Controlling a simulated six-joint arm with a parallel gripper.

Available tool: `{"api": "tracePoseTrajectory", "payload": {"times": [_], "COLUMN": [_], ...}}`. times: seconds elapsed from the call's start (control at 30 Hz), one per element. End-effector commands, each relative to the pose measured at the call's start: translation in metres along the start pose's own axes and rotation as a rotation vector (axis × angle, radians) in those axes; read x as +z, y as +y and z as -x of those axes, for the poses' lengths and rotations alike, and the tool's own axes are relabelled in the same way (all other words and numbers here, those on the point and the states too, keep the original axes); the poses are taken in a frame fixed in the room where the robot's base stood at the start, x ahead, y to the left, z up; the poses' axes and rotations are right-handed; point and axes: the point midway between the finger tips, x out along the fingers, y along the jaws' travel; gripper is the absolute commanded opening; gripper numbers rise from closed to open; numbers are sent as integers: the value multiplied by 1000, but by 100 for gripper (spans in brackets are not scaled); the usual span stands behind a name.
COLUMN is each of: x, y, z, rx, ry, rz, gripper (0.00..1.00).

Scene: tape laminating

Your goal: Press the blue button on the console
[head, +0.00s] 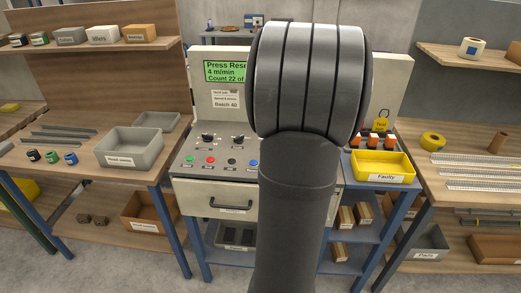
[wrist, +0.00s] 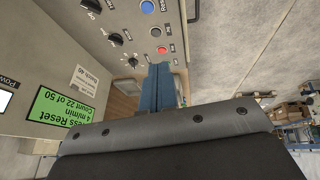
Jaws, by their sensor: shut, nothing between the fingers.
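The console (head: 215,177) stands at the centre, with a row of green, red, dark and blue buttons on its sloped panel. The blue button (head: 253,162) shows just left of my dark arm, which hides the panel's right part. In the wrist view the console looks turned over, and the blue button (wrist: 147,6) is at the top edge. My gripper (wrist: 159,67) shows there as two blue fingers side by side, shut and empty. Its tips appear just below the red button (wrist: 162,49), apart from the blue button. My gripper is hidden behind the arm in the head view.
Black knobs (head: 208,138) stand above the buttons. A green display (head: 226,71) is on the upright panel. A grey bin (head: 130,148) is on the left bench. A yellow tray (head: 382,166) sits right of the console, near orange-topped items and a yellow tag.

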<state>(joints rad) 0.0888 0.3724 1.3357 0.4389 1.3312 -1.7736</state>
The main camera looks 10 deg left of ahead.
Motion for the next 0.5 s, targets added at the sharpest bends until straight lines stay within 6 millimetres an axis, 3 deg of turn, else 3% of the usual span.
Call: {"api": "tracePoseTrajectory", "payload": {"times": [0.2, 0.5], "x": [29, 58], "y": [23, 41], "z": [-47, -87], "rx": [-85, -133], "ry": [161, 334], "rz": [-47, -84], "gripper": [0, 0]}}
